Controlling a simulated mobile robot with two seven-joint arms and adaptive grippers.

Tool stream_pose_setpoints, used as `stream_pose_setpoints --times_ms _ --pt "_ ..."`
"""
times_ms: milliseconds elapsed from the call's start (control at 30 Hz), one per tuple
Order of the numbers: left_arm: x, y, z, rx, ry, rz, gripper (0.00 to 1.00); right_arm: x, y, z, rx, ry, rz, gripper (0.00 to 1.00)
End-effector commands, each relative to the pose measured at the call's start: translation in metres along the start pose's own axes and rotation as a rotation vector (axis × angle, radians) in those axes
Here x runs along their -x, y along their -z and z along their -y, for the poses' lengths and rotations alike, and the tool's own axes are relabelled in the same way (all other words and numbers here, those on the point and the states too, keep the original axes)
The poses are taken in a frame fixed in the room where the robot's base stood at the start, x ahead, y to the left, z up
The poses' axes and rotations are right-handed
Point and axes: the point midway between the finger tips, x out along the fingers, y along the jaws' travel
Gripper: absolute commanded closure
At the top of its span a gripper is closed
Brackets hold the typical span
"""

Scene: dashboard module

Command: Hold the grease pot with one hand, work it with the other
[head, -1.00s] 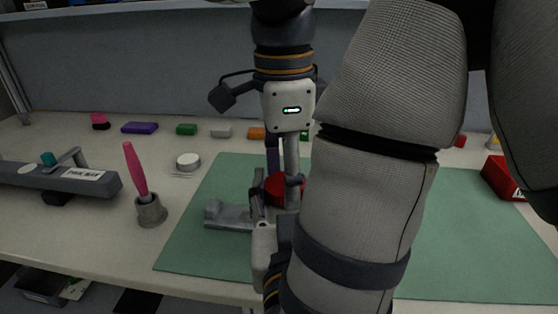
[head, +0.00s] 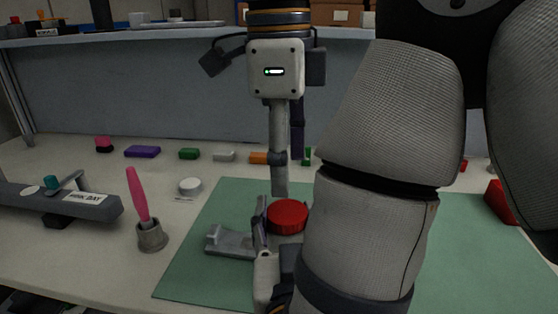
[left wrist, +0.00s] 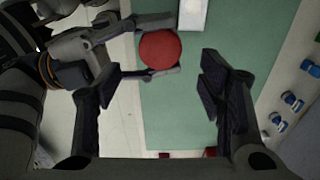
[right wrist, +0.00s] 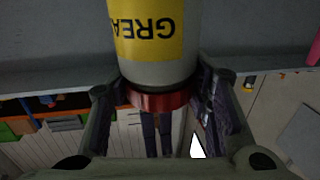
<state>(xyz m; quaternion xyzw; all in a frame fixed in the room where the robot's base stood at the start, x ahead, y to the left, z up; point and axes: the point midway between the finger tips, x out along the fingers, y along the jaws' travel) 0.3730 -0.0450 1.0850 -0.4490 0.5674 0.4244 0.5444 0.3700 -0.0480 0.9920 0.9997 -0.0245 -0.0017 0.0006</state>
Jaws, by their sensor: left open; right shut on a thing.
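The grease pot has a red lid (head: 287,216). In the right wrist view its white body with a yellow label (right wrist: 150,35) shows upside down. My right gripper (head: 264,218) is shut on the pot, with its fingers on both sides near the red lid (right wrist: 158,99). The left wrist view shows these fingers flanking the round red lid (left wrist: 160,50). My left gripper (head: 287,178) points down above the lid, open and empty. In the left wrist view its fingers (left wrist: 160,85) are wide apart, with the lid beyond them. My right arm hides part of the pot in the head view.
A green mat (head: 195,275) lies underneath, with a grey bracket (head: 230,242) beside the pot. A pink-handled brush stands in a grey cup (head: 151,236) at left, near a grey tool labelled bar (head: 85,205). Several coloured blocks line the back.

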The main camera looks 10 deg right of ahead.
Motion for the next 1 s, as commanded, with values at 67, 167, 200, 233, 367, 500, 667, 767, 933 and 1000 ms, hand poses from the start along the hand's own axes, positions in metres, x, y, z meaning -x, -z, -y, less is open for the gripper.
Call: stream_pose_setpoints --times_ms 67,167,200,233,367,500,667,767,933,1000 --pt "-0.017 -0.001 -0.001 -0.001 -0.007 0.002 0.37 0.0 0.0 0.0 0.0 0.0 0.0 1.0" --pt "-0.037 -0.001 -0.001 0.001 -0.006 0.002 0.37 0.0 0.0 0.0 0.0 0.0 0.0 1.0" --pt "-0.045 -0.001 -0.001 0.001 -0.006 0.001 0.37 0.0 0.0 0.0 0.0 0.0 0.0 1.0" --pt "-0.05 -0.001 -0.001 0.001 -0.005 0.001 0.37 0.0 0.0 0.0 0.0 0.0 0.0 1.0" --pt "-0.065 0.0 -0.001 0.003 -0.004 0.001 0.37 0.0 0.0 0.0 0.0 0.0 0.0 1.0" --pt "-0.07 0.0 0.0 0.003 -0.001 0.0 0.37 0.0 0.0 0.0 0.0 0.0 0.0 1.0" --pt "-0.07 0.0 0.0 0.003 -0.001 0.0 0.37 0.0 0.0 0.0 0.0 0.0 0.0 1.0" --pt "-0.07 0.0 0.0 0.003 -0.001 0.0 0.58 0.0 0.0 0.0 0.0 0.0 0.0 1.0" --pt "-0.07 0.0 -0.001 0.003 -0.002 0.0 0.88 0.0 0.0 0.0 0.0 -0.001 -0.001 1.0" --pt "-0.07 0.0 -0.001 0.04 -0.002 0.002 0.88 0.0 0.0 0.0 0.0 -0.001 -0.001 1.0"
